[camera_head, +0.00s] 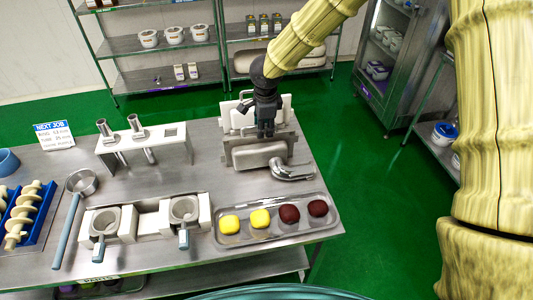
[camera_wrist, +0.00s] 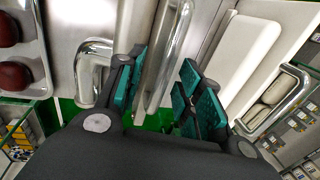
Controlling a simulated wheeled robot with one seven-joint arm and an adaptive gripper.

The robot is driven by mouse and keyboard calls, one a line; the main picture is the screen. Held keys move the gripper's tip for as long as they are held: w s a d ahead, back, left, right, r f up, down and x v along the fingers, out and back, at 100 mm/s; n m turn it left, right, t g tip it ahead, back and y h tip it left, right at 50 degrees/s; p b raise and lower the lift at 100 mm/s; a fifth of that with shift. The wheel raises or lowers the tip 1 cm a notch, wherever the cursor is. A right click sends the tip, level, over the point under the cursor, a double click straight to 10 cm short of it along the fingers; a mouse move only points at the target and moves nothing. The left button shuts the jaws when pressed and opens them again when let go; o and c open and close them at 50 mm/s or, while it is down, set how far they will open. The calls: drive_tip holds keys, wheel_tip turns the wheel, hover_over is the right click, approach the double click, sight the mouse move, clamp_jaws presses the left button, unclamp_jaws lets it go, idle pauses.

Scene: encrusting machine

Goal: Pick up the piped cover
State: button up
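The cover with a bent metal pipe (camera_head: 292,171), which I take to be the piped cover, stands at the right end of the steel table. Its pale plate (camera_head: 258,154) is nearest the front in a group of upright plates. The bent pipe also shows in the wrist view (camera_wrist: 95,66). My gripper (camera_head: 266,132) points down over this group. In the wrist view my gripper (camera_wrist: 165,95) has its green-padded fingers apart on either side of an upright metal bar (camera_wrist: 162,60). A gap shows on the bar's right. I cannot tell which plate the bar belongs to.
A white plate (camera_wrist: 238,62) stands close to the right of the fingers in the wrist view. A metal tray (camera_head: 275,236) with yellow and dark red pieces lies in front. A white stand with metal tubes (camera_head: 145,142) is to the left. Green floor lies right of the table.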

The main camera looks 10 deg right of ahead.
drive_tip(key=shift+s, duration=0.1)
drive_tip(key=shift+c, duration=0.5)
drive_tip(key=shift+f, duration=0.1)
clamp_jaws()
drive_tip(key=shift+w+r, duration=0.2)
drive_tip(key=shift+r, duration=0.05)
